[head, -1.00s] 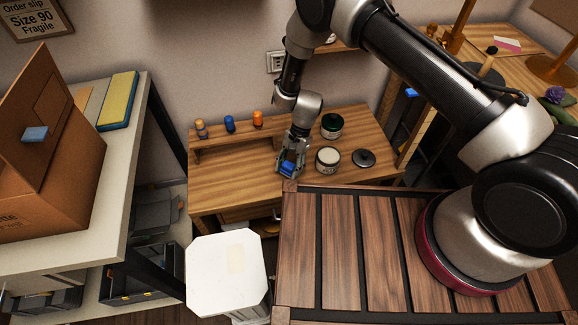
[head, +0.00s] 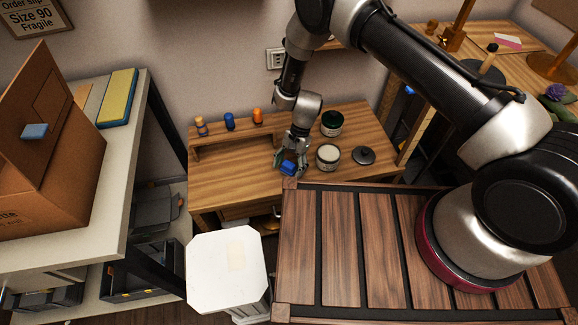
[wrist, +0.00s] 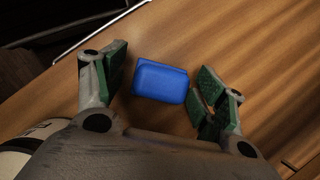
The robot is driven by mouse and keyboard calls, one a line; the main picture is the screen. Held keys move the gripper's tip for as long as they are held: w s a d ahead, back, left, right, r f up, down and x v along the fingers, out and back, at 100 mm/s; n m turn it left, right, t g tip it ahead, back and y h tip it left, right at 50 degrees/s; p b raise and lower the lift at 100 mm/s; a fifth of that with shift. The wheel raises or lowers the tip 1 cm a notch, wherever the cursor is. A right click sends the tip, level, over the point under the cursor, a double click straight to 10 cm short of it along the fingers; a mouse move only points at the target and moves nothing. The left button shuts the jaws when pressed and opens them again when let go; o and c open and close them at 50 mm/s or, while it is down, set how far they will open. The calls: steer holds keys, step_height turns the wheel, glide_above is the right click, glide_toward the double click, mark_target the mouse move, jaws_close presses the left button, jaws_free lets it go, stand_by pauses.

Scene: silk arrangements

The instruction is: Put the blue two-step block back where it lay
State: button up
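The blue two-step block (head: 288,168) is at the front edge area of the wooden desk (head: 235,180), near the corner of the slatted top. In the wrist view the block (wrist: 160,82) lies between my fingers, over the wood; its step shape is not clear from here. My gripper (head: 290,163) points down around it with fingers spread. In the wrist view the green pads of my gripper (wrist: 160,88) stand either side of the block, with a gap at the left pad; the right pad is very close, and I cannot tell if it touches.
An open jar with pale contents (head: 328,157), a dark green jar (head: 332,123) and a black lid (head: 363,155) stand just right of my gripper. A small shelf (head: 235,140) with several little figures is behind left. The desk's left part is clear.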

steer(key=v, duration=1.2)
steer(key=s+d+n+g+h, duration=0.1)
steer(key=s+d+n, duration=0.2)
steer(key=s+d, duration=0.1)
steer(key=s+d+r+n+t, duration=0.1)
steer(key=d+r+n, duration=0.1)
steer(key=d+r, duration=0.6)
steer(key=s+d+r+n+h, duration=0.15)
steer(key=d+r, duration=0.25)
steer(key=r, duration=0.8)
steer(key=s+d+r+n+t, duration=0.1)
steer(key=s+d+r+n, duration=0.1)
steer(key=d+r, duration=0.6)
steer(key=s+d+r+m+t, duration=0.1)
steer(key=s+d+r+t, duration=0.2)
steer(key=s+d+r, duration=0.3)
steer(key=s+d+r+m+t, duration=0.1)
steer(key=s+d+r+t, duration=0.3)
steer(key=r, duration=0.9)
steer(key=s+d, duration=0.3)
steer(key=shift+d+r+t, duration=0.3)
steer(key=shift+d+r, duration=0.05)
steer(key=shift+r, duration=0.05)
